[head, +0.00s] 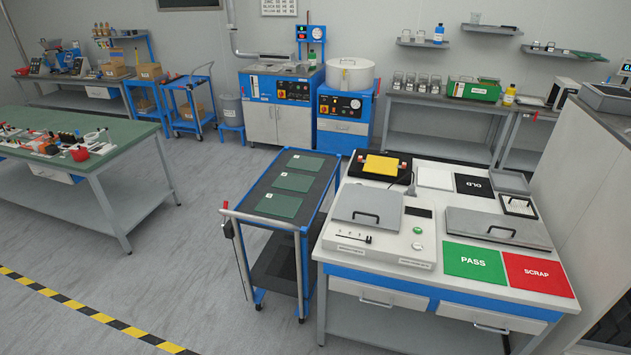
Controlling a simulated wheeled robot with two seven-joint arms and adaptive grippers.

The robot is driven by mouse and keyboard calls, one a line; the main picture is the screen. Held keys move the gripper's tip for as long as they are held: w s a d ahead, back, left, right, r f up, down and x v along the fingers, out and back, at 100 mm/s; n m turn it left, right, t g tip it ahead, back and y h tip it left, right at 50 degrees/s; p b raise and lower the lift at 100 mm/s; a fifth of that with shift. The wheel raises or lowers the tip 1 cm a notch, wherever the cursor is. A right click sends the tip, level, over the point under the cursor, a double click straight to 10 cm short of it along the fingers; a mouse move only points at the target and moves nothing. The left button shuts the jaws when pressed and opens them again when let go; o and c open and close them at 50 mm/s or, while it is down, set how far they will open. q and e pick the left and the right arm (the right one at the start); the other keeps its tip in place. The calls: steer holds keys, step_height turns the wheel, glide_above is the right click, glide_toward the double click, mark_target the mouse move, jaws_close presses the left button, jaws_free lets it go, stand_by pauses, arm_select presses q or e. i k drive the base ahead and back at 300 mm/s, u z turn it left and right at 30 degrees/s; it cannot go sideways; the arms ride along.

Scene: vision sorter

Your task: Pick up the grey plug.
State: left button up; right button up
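I cannot pick out a grey plug for certain in the head view. Several small parts, red, black, white and orange, lie on the green-topped table (125,128) at the left, too small to tell apart. Among them is a red cup (80,154) near the table's front right. Neither of my grippers shows in the view.
A blue cart (262,232) with green mats stands in the middle. Right of it is a white bench (345,253) with a lidded device (367,207), a green PASS mat (474,262) and a red SCRAP mat (538,275). Floor between table and cart is clear.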

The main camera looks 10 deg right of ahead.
mark_target(411, 188)
steer(key=u, duration=0.15)
steer(key=i, duration=0.8)
steer(key=z, duration=0.65)
steer(key=i, duration=0.6)
steer(key=z, duration=0.55)
